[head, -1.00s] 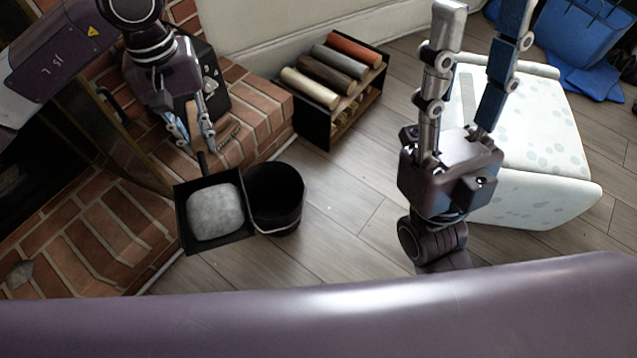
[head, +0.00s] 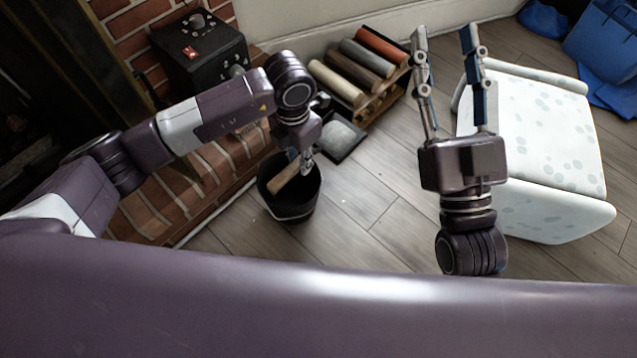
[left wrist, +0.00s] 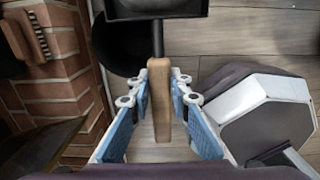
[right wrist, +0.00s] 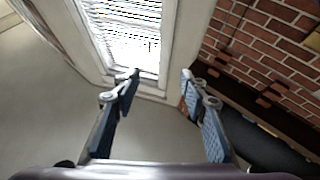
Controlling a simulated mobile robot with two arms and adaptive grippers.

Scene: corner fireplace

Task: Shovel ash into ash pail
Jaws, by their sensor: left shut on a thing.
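My left gripper (head: 302,164) is shut on the wooden handle (left wrist: 160,95) of a black shovel (left wrist: 155,8). In the head view, the handle (head: 285,179) crosses above the black ash pail (head: 290,212), while the pan (head: 354,154) lies beyond the pail, up and to the right. A grey ash lump (head: 338,134) is in the pan, partly hidden by my left wrist. The pail stands on the floor beside the brick hearth. It also shows in the left wrist view (left wrist: 112,48), behind the shovel. My right gripper (head: 444,38) is open and empty.
A rack of logs (head: 362,70) stands behind the pan, close to it. A black box (head: 200,50) sits on the brick hearth (head: 150,215). A pale spotted seat (head: 545,130) is on the right. The wooden floor (head: 360,215) in front is clear.

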